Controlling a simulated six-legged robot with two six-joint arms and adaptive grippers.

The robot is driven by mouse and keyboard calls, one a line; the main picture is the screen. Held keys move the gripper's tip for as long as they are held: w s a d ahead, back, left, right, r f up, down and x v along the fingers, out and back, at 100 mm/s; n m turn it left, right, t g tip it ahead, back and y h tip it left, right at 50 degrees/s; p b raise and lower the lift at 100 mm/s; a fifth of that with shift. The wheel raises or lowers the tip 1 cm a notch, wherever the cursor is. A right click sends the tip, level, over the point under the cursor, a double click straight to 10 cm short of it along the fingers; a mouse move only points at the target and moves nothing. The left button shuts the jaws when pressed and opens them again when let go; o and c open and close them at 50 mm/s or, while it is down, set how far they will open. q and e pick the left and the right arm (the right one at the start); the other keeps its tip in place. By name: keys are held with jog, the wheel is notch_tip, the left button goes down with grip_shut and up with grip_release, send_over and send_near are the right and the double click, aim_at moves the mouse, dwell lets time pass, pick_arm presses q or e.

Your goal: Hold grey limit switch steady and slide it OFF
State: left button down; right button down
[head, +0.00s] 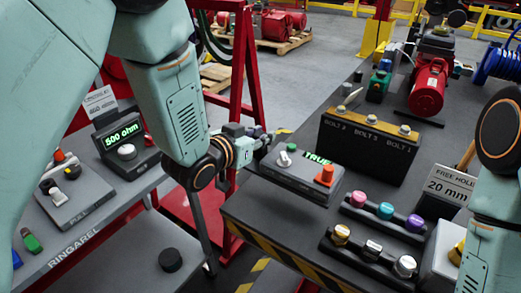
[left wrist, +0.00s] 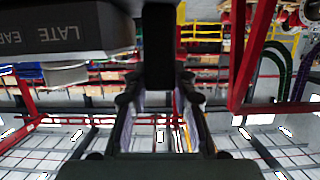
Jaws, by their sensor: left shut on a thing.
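The box carries a pale lever and an orange knob. In the left wrist view my two fingers (left wrist: 158,95) stand on either side of a dark upright bar (left wrist: 158,45), which I take to be part of the grey limit switch. The grip itself is small and partly hidden in the head view. A dark housing marked LATE EAR, upside down (left wrist: 70,32), fills the upper left of the wrist view. My right gripper is out of view.
The right bench (head: 260,215) also holds a BOLT rack (head: 365,150), coloured knobs (head: 385,210) and a red motor (head: 428,87). The left bench holds a 500 ohm meter (head: 125,145) and a switch box (head: 72,200). A red frame (head: 240,60) stands behind my left arm.

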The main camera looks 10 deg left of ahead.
aim_at(256, 161)
pick_arm(q)
jog(key=shift+w+r, duration=0.1)
jog(key=shift+r, duration=0.5)
notch_tip(256, 161, down, 7)
jog(key=shift+w+r, duration=0.1)
jog(key=shift+r, duration=0.1)
jog(key=shift+f, duration=1)
jog(key=shift+f, duration=0.35)
jog(key=shift+f, duration=0.1)
dwell(0.3)
